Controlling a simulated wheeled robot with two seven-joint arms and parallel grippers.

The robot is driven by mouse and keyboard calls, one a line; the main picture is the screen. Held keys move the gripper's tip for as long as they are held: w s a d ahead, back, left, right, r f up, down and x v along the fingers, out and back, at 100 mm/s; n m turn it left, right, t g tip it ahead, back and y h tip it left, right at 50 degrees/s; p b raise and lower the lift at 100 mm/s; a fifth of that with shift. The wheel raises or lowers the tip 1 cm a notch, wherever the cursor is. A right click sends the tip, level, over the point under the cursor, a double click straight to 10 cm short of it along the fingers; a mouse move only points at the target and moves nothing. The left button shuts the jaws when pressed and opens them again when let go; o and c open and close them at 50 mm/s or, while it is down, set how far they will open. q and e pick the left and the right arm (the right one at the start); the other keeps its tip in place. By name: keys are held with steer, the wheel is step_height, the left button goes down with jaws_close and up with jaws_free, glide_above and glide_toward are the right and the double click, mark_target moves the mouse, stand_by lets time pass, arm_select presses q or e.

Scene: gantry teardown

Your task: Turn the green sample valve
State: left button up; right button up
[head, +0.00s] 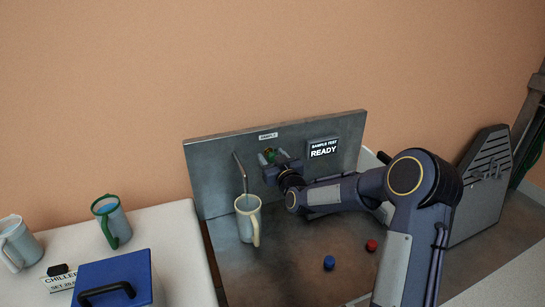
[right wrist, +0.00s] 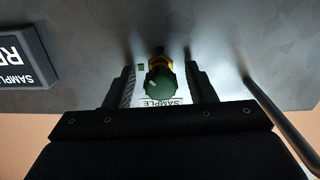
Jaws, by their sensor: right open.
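The green sample valve (right wrist: 159,82) is a round green knob on a brass stem, on the grey metal panel (head: 215,178). In the head view only a small piece of the valve (head: 270,154) shows beside my right gripper (head: 274,164). In the right wrist view my right gripper (right wrist: 160,76) is open, with one finger on each side of the knob. Gaps show between the fingers and the knob. A "SAMPLE" label (right wrist: 162,102) is partly hidden behind the knob. My left gripper is in neither view.
A metal spout (head: 239,165) comes off the panel left of the valve, above a cream-rimmed mug (head: 247,220). Blue (head: 329,262) and red (head: 371,245) knobs sit in front. Mugs and a blue box (head: 115,280) stand left.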

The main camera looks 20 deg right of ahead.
steer(key=shift+c, duration=0.4)
steer(key=c, duration=0.9)
steer(key=m+b, duration=0.2)
steer(key=b, duration=0.1)
steer(key=m+b, duration=0.2)
steer(key=b, duration=0.2)
steer(key=shift+f, duration=0.3)
steer(key=shift+r+m, duration=0.2)
steer(key=shift+m, duration=0.1)
steer(key=o, duration=1)
steer(key=shift+s, duration=0.15)
